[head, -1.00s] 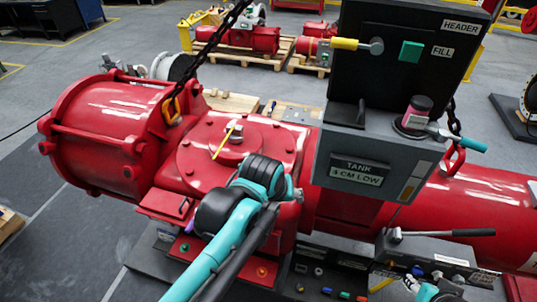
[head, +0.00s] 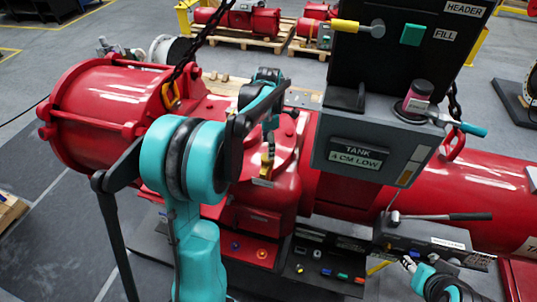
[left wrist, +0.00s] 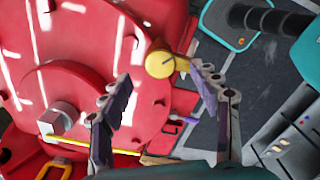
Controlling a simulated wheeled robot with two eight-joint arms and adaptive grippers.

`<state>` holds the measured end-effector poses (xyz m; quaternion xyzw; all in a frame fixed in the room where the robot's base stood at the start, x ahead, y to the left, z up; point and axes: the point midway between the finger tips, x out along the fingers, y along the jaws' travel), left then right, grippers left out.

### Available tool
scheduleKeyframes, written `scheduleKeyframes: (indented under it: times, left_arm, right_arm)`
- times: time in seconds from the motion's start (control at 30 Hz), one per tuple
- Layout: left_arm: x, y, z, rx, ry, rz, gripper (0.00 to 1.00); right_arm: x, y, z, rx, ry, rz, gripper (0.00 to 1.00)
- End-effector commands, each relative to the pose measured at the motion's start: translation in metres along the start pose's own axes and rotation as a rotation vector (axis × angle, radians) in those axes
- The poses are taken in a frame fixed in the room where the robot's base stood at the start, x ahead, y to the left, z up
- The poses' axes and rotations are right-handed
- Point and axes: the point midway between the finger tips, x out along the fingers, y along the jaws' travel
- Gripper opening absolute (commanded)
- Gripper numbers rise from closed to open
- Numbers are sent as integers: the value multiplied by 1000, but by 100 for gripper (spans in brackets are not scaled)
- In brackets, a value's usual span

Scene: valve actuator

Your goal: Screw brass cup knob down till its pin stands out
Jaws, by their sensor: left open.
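The brass cup knob (left wrist: 160,65) shows in the left wrist view as a round yellow cap by the edge of the red actuator body (left wrist: 85,75). My left gripper (left wrist: 160,73) is open. No pin is seen standing out of the knob. In the head view my left arm reaches over the actuator, and the gripper (head: 267,160) points down with a small yellow patch at its tips. My right gripper (head: 408,264) is partly seen at the lower right.
The grey tank box (head: 355,155) stands right of the left gripper. A hex nut (left wrist: 61,117) with a yellow pointer bar (left wrist: 75,142) sits on the round cover. A chain with a yellow hook (head: 171,95) hangs behind.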

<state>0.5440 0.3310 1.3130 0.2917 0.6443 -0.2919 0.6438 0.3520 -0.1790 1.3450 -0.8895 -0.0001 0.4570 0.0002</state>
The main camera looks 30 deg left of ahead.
Motion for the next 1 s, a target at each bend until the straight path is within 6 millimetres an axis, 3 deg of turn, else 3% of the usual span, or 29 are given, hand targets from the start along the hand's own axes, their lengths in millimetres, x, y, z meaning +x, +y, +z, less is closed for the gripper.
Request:
scheduleKeyframes:
  times: [0.3, 0.67, 0.8, 0.87, 1.0]
  left_arm:
    - [46, 0, 1, 3, -1, 1, 62]
    - [52, 0, 0, 4, -1, 2, 62]
    - [52, 0, 0, 4, -1, 2, 25]
    - [52, 0, 0, 4, -1, 2, 12]
    - [52, 0, 0, 4, -1, 2, 12]
  right_arm:
    - [-4, 0, -3, 0, 0, 0, 40]
    - [-4, 0, -3, 0, 0, 0, 40]
    - [-4, 0, -3, 0, 0, 0, 40]
    - [-4, 0, -3, 0, 0, 0, 40]
    - [-4, 0, -3, 0, 0, 0, 40]
